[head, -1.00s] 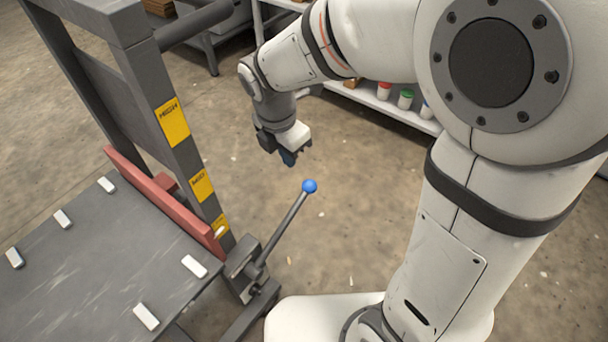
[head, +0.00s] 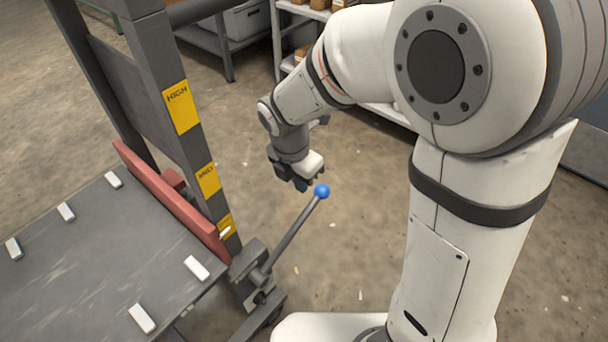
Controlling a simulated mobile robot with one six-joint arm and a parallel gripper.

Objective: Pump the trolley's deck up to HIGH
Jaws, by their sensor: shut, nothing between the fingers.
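The trolley's grey deck (head: 85,250) is at the lower left, with a red bar (head: 172,205) along its mast side. The mast (head: 150,70) carries yellow labels: HIGH (head: 181,107) at the top, MID (head: 208,179) below, and a partly hidden lowest one (head: 227,225). A small white pointer (head: 224,233) sits at the lowest label. The pump lever (head: 292,234) leans up to the right and ends in a blue ball (head: 321,191). My gripper (head: 303,184) is shut and empty, just left of and above the ball; contact cannot be told.
Several white blocks (head: 197,268) lie around the deck's edges. A shelf unit (head: 290,30) with boxes stands at the back, beside a grey bench (head: 225,35). The concrete floor between trolley and shelf is clear.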

